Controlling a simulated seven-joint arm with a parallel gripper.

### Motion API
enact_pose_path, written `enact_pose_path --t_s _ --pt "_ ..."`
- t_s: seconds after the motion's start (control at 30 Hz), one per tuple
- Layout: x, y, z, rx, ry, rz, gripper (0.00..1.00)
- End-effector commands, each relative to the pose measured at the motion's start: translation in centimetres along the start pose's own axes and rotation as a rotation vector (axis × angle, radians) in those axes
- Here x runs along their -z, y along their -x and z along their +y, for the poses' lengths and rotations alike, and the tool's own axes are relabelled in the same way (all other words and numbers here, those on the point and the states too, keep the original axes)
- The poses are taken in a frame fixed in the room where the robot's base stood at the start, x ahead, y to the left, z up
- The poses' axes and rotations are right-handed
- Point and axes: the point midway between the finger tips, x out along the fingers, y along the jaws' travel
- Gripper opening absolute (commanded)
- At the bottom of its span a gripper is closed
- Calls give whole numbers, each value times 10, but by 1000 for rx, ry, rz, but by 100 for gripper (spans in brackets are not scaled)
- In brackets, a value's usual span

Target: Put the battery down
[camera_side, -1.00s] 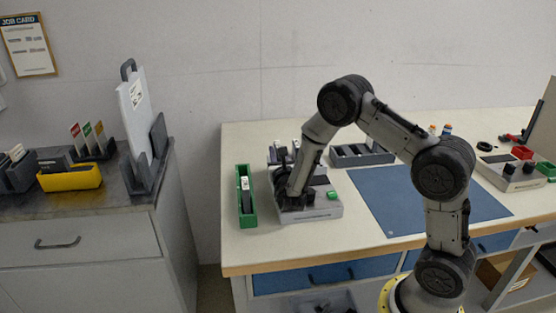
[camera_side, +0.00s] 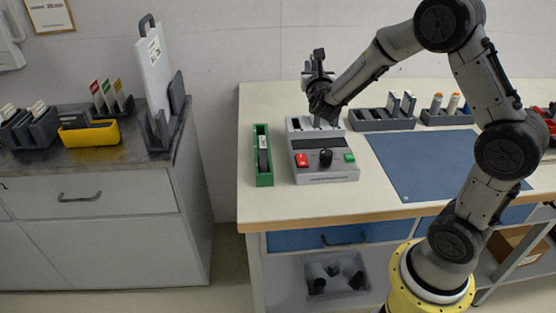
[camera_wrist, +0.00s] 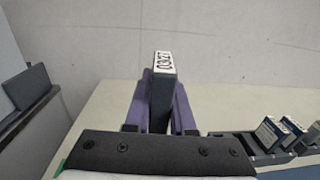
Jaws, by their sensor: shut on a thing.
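My gripper (camera_side: 318,76) is raised above the back of the grey charger (camera_side: 328,176). In the wrist view, its two purple fingers (camera_wrist: 160,108) are shut on a dark battery (camera_wrist: 162,100) with a white printed label on its end. The battery also shows in the side view (camera_side: 319,54), upright and clear of the bench. The charger has a red button, a green button and a black knob on its front. A dark slot shows at its back left; my wrist partly hides the rest of the back.
A narrow green tray (camera_side: 263,180) holding a dark battery stands left of the charger. A dark rack (camera_side: 378,125) with labelled batteries stands to the right, with another rack (camera_side: 448,118) beyond. The blue mat (camera_side: 425,165) is clear.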

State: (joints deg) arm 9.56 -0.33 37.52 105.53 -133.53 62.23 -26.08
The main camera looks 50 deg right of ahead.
Motion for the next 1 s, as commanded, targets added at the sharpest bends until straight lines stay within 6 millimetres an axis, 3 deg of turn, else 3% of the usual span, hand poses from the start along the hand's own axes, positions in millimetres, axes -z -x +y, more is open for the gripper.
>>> enact_pose_path --t_s 0.03,0.2,0.6,0.83,0.93,1.0 --pt "-19 -2 -16 28 -9 -11 0" --pt "-63 -4 -68 107 -8 -12 0" --pt "-138 14 -167 192 -4 -12 0" --pt "-172 37 -197 140 -3 -13 0" --pt "-180 47 -193 62 1 -12 0" --pt "-178 50 -180 -9 2 -9 0"
